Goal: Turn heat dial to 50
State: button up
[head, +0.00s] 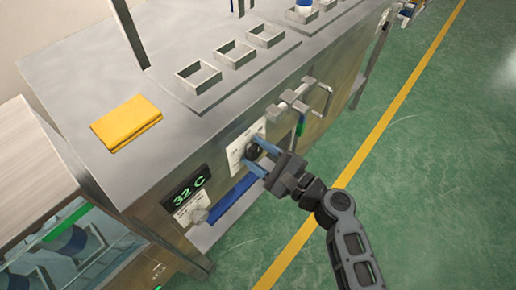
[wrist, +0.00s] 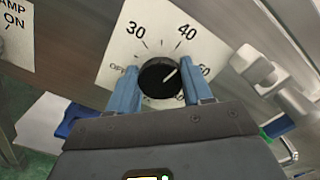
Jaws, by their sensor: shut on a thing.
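The heat dial is a black round knob (head: 252,151) on a white scale plate (head: 237,149) on the machine's front panel. In the wrist view the knob (wrist: 157,77) has a white pointer aimed up and right, between the 40 mark and the partly hidden label at the right. The labels 30, 40 and OFF show on the scale plate (wrist: 117,45). My gripper (head: 256,156) is shut on the knob, with one blue finger on each side, as the wrist view (wrist: 162,78) also shows. The lower part of the scale is hidden by my gripper.
A display (head: 187,193) left of the dial reads 32 C. A metal handle fixture (head: 300,100) protrudes right of the dial. A blue bar (head: 233,199) runs below it. A yellow folded cloth (head: 127,123) lies on the machine top. The green floor at right is clear.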

jog(key=m+p, duration=0.1)
jog(key=m, duration=0.1)
jog(key=m+p, duration=0.2)
jog(key=m, duration=0.1)
jog(key=shift+w+d+r+m, duration=0.1)
jog(key=shift+d+r+m, duration=0.05)
jog(key=shift+m, duration=0.15)
jog(key=shift+m+p, duration=1.2)
jog(key=shift+m, duration=1)
jog(key=shift+f, duration=0.2)
jog(key=o, duration=1)
jog(key=shift+r, duration=0.1)
jog(key=shift+o, duration=0.2)
jog(key=shift+d, duration=0.1)
jog(key=v, duration=0.7)
jog(key=shift+s+d, duration=0.25)
